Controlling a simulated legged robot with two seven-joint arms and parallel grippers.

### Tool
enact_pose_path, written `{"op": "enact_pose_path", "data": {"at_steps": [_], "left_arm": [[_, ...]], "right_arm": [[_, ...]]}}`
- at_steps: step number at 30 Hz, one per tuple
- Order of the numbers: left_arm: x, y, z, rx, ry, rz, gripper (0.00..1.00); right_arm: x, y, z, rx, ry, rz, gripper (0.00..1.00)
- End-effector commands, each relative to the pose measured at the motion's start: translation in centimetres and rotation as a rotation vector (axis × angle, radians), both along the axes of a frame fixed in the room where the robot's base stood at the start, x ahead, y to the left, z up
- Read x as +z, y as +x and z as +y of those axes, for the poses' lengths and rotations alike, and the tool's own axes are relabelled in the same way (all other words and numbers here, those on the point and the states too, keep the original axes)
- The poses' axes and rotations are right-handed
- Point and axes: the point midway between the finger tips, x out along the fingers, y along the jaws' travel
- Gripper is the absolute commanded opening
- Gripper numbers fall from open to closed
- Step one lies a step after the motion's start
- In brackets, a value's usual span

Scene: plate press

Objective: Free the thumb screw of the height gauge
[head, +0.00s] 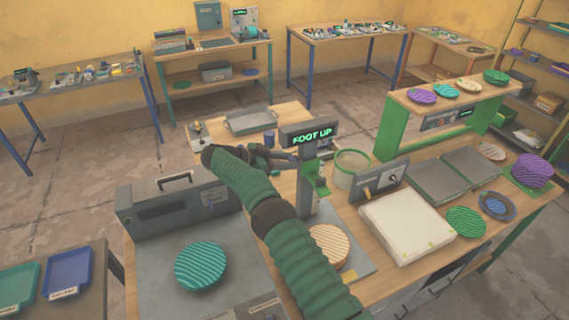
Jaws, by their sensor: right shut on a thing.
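The height gauge (308,196) is a grey column with a green bracket and a display reading "FOOT UP". It stands upright on the grey base plate in the middle of the bench. A cream ribbed disc (331,243) lies at its foot, partly behind my arm. My right gripper (291,160) reaches the left side of the column, just below the display, and is shut on the thumb screw there. The screw itself is hidden by the fingers and too small to make out. My left gripper is not in view.
Left of the gauge are a grey box (158,213) with a handle and a teal ribbed disc (201,267). Right of it are a bucket (350,171), an upright panel (380,179) and a white block (406,226). A grey tray (250,122) lies behind.

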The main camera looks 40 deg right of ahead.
Motion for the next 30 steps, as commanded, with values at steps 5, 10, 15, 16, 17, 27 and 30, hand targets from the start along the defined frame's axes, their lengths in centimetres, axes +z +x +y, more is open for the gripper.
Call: {"op": "enact_pose_path", "data": {"at_steps": [5, 10, 15, 16, 17, 27, 30], "left_arm": [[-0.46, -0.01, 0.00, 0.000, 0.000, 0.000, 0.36], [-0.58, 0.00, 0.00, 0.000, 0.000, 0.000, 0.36], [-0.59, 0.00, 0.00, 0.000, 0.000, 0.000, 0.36], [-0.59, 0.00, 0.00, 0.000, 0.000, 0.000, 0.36], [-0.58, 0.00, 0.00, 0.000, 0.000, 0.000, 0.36], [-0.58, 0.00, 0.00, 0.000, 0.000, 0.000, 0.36], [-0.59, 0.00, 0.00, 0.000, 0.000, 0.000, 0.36]], "right_arm": [[0.26, -0.01, -0.42, -0.004, 0.000, 0.029, 0.00], [0.34, 0.07, -0.38, -0.002, 0.006, 0.046, 0.00], [0.43, 0.07, -0.41, -0.001, 0.008, 0.050, 0.00], [0.44, 0.07, -0.40, -0.001, 0.008, 0.051, 0.00], [0.45, 0.07, -0.41, -0.001, 0.008, 0.051, 0.00], [0.36, 0.11, -0.29, 0.000, 0.010, 0.051, 0.50], [0.30, 0.13, -0.15, 0.001, 0.011, 0.052, 0.56]]}}
